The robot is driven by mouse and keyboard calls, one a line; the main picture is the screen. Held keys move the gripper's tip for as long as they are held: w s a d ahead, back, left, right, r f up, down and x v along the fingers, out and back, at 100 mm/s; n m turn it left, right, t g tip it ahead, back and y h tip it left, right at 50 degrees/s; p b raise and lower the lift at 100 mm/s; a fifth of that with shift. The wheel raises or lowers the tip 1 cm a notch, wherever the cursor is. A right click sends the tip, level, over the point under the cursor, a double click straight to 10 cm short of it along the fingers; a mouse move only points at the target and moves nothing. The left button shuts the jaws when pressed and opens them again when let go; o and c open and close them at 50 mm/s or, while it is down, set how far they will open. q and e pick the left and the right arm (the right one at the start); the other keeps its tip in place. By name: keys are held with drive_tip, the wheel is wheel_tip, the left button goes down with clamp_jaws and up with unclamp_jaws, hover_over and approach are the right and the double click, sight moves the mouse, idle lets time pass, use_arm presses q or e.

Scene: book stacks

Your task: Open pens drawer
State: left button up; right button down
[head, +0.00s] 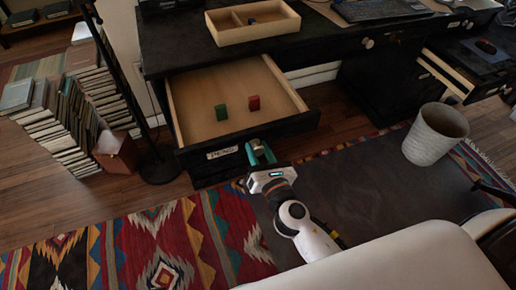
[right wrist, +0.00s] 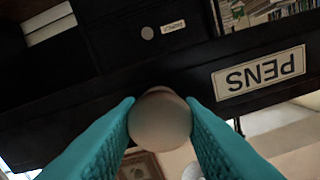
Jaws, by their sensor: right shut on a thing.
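The pens drawer (head: 282,128) is black-fronted with a pale wood inside. It stands pulled out from the dark desk in the head view, its inside showing. Its PENS label (head: 222,153) is on the front, left of my gripper, and reads upside down in the right wrist view (right wrist: 260,73). My right gripper (head: 260,152) is at the drawer front. Its teal fingers are shut on the round pale knob (right wrist: 160,118), which the gripper hides in the head view. My left gripper is out of view.
A wooden tray (head: 262,30) sits on the desk above the drawer. Another drawer (head: 445,75) stands open at the right. A wastebasket (head: 434,135) is on the rug (head: 150,245). A lamp base (head: 160,166) and book stacks (head: 60,130) are at the left.

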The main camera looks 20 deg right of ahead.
drive_tip(key=c, duration=1)
unclamp_jaws()
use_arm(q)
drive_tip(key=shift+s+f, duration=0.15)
use_arm(e)
drive_tip(key=shift+s, duration=0.1)
drive_tip(key=shift+s+f, duration=0.1)
drive_tip(key=shift+s, duration=0.15)
use_arm(q)
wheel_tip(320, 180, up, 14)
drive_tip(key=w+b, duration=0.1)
drive_tip(key=b, duration=0.3)
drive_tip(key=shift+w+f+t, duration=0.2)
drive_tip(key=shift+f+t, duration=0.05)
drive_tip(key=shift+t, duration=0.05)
use_arm(e)
drive_tip(key=s, duration=1.1)
drive_tip(key=shift+s+d, duration=0.15)
drive_tip(key=shift+d, duration=0.1)
